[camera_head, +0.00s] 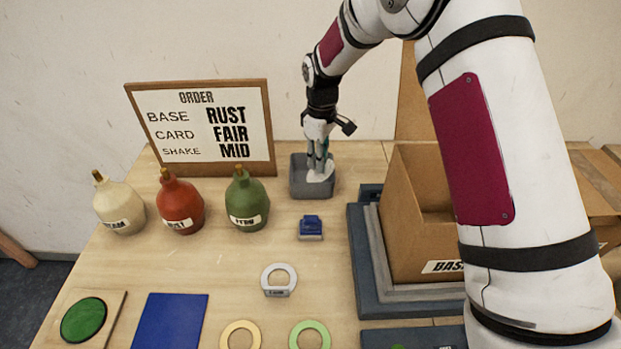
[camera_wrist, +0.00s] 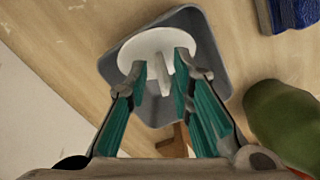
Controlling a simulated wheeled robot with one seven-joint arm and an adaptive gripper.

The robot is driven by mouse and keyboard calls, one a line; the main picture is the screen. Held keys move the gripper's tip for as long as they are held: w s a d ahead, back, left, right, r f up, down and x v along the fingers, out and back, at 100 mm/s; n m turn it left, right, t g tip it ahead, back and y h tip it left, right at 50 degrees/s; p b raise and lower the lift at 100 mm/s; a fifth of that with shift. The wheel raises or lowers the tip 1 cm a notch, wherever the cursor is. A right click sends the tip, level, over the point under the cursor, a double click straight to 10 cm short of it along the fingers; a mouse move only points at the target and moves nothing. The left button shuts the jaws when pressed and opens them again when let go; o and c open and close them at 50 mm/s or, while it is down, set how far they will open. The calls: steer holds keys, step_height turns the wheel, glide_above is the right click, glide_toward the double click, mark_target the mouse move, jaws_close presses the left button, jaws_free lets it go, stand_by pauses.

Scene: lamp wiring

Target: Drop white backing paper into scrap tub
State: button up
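The white backing paper (camera_wrist: 152,45) is a round disc with an upright tab in the wrist view. It is over or inside the grey scrap tub (camera_wrist: 205,45); its exact height is unclear. In the head view the paper (camera_head: 321,174) shows pale at the mouth of the tub (camera_head: 311,189). My gripper (camera_wrist: 163,66) points down into the tub, its two green-sided fingers apart on either side of the tab. Gaps seem to show between the tab and the fingers. Fingertip contact with the disc is hard to judge.
Cream (camera_head: 120,207), red (camera_head: 180,204) and green (camera_head: 246,203) bottles stand left of the tub before the order board (camera_head: 205,127). A blue block (camera_head: 311,228) lies in front of it. A cardboard box (camera_head: 415,225) stands right.

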steer(key=shift+r, duration=0.1)
step_height(320, 180, up, 12)
stand_by(0.7)
stand_by(0.3)
